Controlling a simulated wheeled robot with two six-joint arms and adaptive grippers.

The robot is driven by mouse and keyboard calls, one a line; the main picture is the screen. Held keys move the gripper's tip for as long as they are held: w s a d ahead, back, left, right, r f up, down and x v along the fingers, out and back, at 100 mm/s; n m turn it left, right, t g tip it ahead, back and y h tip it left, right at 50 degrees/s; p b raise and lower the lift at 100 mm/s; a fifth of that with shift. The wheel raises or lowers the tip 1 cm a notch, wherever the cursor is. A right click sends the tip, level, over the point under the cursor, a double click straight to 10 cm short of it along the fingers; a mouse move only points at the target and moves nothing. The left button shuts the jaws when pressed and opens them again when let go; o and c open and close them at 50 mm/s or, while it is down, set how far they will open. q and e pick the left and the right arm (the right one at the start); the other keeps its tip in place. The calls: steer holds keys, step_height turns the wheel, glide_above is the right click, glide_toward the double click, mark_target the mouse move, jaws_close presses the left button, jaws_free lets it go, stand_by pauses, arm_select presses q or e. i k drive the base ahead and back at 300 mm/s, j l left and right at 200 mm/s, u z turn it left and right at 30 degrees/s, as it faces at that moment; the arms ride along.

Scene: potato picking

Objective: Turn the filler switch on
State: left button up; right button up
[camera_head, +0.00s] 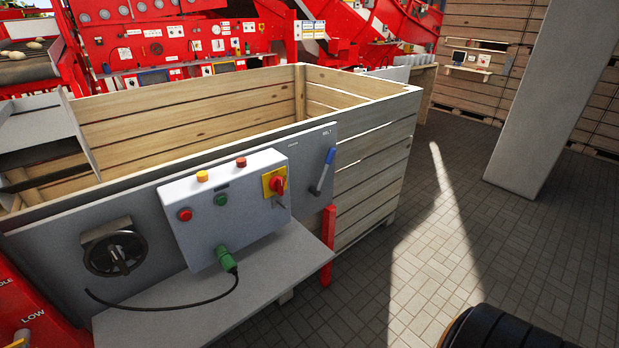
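A light grey control box (181,236) is mounted on a grey panel in front of a wooden crate. It carries a red rotary switch on a yellow plate (275,184), red and green push buttons, and a yellow and a red lamp on top. Right of the box is a blue-handled lever (325,170). I cannot read which control is labelled as the filler switch, or its setting. Neither of my grippers is in view.
A green plug (226,258) with a black cable hangs below the box over a grey shelf (170,322). The open wooden crate (375,170) stands behind. Red machinery (180,40) fills the back left. A grey pillar (555,95) stands at right; the tiled floor between is clear.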

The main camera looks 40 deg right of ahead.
mark_target(277, 184)
steer(key=z, duration=0.95)
steer(key=k+l, duration=0.05)
